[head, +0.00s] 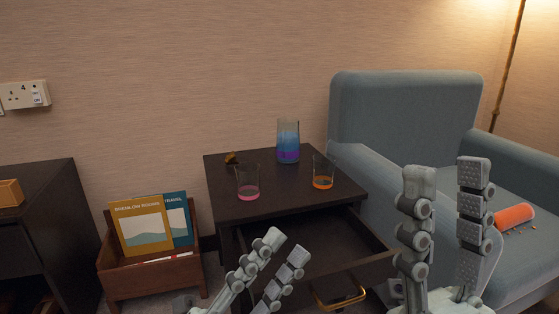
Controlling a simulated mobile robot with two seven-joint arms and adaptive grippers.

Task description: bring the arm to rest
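My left gripper (284,250) is in the lower middle of the head view, in front of the dark side table (262,194). Its two fingers are apart with nothing between them. My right gripper (447,177) points upward in front of the blue-grey armchair (405,115). Its fingers are wide apart and empty. Both grippers are clear of the glasses on the tabletop.
The table's drawer (378,264) stands open, its brass handle (338,298) near my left gripper. A tall blue-purple glass (288,142), a pink-bottomed glass (248,182) and an orange-bottomed glass (323,172) stand on top. An orange cylinder (514,217) lies on the armchair.

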